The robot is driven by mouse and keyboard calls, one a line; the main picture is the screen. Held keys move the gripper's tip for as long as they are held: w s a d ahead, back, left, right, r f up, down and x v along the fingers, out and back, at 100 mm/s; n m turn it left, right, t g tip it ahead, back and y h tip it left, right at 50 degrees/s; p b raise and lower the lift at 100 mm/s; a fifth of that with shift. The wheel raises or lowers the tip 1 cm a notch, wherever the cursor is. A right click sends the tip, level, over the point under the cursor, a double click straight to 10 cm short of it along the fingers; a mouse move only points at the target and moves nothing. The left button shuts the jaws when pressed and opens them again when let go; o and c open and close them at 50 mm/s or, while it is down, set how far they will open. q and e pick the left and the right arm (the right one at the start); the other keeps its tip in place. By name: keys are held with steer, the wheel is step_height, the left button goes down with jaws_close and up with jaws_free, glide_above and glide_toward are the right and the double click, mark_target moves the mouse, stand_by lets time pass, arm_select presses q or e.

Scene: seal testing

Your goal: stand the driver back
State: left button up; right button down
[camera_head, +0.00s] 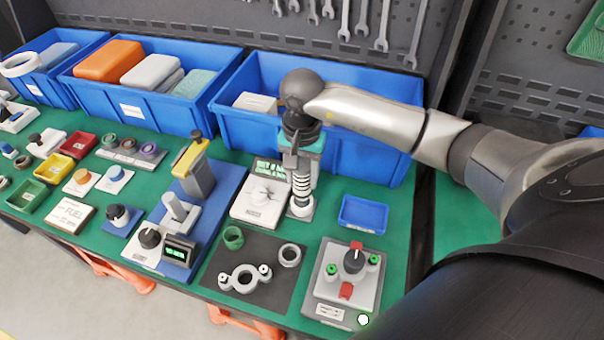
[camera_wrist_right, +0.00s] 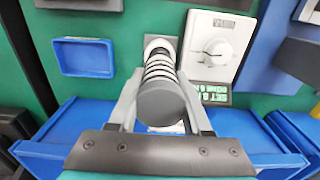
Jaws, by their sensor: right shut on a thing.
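The driver (camera_head: 303,184) has a light shaft with dark rings. It stands roughly upright under my right gripper (camera_head: 301,150) in the head view. In the right wrist view its round dark-grey end (camera_wrist_right: 162,105) faces the camera, and my right gripper's fingers (camera_wrist_right: 160,82) close on it from both sides. The driver's lower end is at a small white holder (camera_head: 301,210), also seen in the wrist view (camera_wrist_right: 158,42). I cannot tell whether it is seated in it or just above it. My left gripper is not in view.
A white dial unit with a green display (camera_head: 262,200) stands close left of the driver. A small blue tray (camera_head: 363,214) lies to the right. Blue bins (camera_head: 340,155) stand behind. A dark mat (camera_head: 240,265) with rings and a clamp-like part lies in front.

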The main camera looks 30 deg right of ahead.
stand_by(0.7)
steer(key=shift+c, duration=1.3)
jaws_free()
steer(key=shift+f, duration=0.1)
steer(key=shift+r+p, duration=2.5)
steer(key=shift+r, duration=2.05)
